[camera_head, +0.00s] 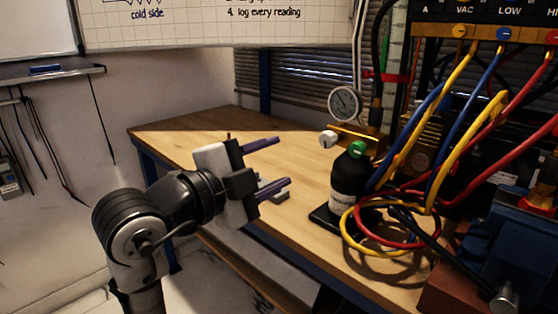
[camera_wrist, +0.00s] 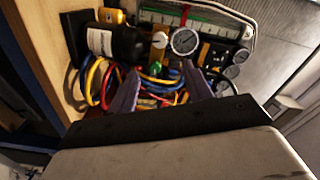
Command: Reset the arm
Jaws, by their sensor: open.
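My gripper (camera_head: 272,165) is open and empty, with two purple fingers spread apart. In the head view it is at the centre left, over the left part of the wooden bench (camera_head: 180,128), with its fingers pointing right. My arm comes up from the bottom left. In the wrist view, my gripper (camera_wrist: 160,92) has a finger on either side of the middle, with hoses and gauges visible beyond the fingers. Nothing is between the fingers.
A black bottle (camera_head: 349,185) with a green cap stands on the bench, right of my gripper. Coiled yellow, red and blue hoses (camera_head: 352,245) lie beside it. A dial gauge (camera_head: 344,104) is behind. A blue vise (camera_head: 512,235) is at right. The bench's left part is mostly clear.

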